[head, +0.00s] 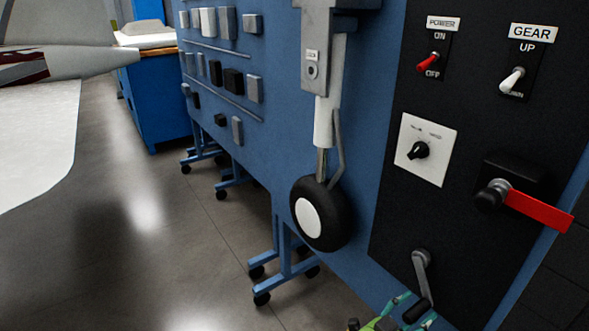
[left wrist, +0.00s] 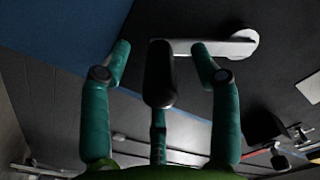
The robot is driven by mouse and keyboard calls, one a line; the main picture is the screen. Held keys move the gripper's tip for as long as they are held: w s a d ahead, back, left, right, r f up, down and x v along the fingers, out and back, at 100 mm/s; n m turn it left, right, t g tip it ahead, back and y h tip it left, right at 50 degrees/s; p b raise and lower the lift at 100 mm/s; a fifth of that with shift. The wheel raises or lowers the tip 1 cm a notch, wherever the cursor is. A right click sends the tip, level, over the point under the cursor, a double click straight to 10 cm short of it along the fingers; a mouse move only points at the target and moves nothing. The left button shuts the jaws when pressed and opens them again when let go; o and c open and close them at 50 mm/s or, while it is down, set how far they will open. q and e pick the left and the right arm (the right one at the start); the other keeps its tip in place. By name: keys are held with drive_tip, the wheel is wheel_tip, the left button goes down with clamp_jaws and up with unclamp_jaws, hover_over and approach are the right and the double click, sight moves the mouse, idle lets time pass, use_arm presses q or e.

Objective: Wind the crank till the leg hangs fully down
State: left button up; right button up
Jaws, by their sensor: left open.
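The grey crank (head: 422,268) is at the bottom of the black panel, its arm pointing down to a black handle (head: 416,311). My left gripper (head: 413,309) is at the bottom edge, its teal fingers around the handle. In the left wrist view, the black handle (left wrist: 159,78) stands between the open fingers (left wrist: 160,52), with gaps at both sides. The pale crank arm (left wrist: 220,48) runs right from it to its hub. The landing-gear leg (head: 324,122) hangs downward on the blue board, with the black wheel (head: 320,213) at its lower end. My right gripper is out of view.
The black panel (head: 400,215) holds a red power switch (head: 428,62), a white gear switch (head: 512,80), a rotary knob (head: 418,150) and a red lever (head: 538,211). Blue wheeled stand feet (head: 285,265) reach onto the floor. A white wing (head: 35,130) is at left.

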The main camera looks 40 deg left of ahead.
use_arm(q)
drive_tip(key=shift+p+v, duration=0.8)
drive_tip(key=shift+v, duration=0.45)
drive_tip(key=shift+p+v, duration=1)
drive_tip(key=shift+v, duration=1.25)
drive_tip(key=shift+r, duration=0.1)
drive_tip(key=s+a+f+n+g+y, duration=0.15)
drive_tip(key=s+f, duration=0.25)
drive_tip(key=f, duration=0.4)
drive_tip(key=s+a+f+n+g+y+p, duration=0.1)
drive_tip(key=s+a+f+g, duration=0.25)
drive_tip(key=f, duration=0.45)
drive_tip(key=s+a+f+n+g+y, duration=0.15)
drive_tip(key=s+f, duration=0.25)
drive_tip(key=f, duration=0.4)
drive_tip(key=s+a+f+n+g, duration=0.1)
drive_tip(key=s+f, duration=0.4)
drive_tip(key=s, duration=0.5)
drive_tip(key=s+a+f+n+g+y+p, duration=0.1)
drive_tip(key=s+a+f+g, duration=0.3)
drive_tip(key=s, duration=0.6)
drive_tip(key=s+a+f+n+g+y, duration=0.1)
drive_tip(key=s+f+g, duration=0.3)
drive_tip(key=s, duration=0.6)
drive_tip(key=shift+a+f+n+p, duration=0.3)
drive_tip(key=shift+a+f, duration=0.45)
drive_tip(key=shift+f, duration=0.05)
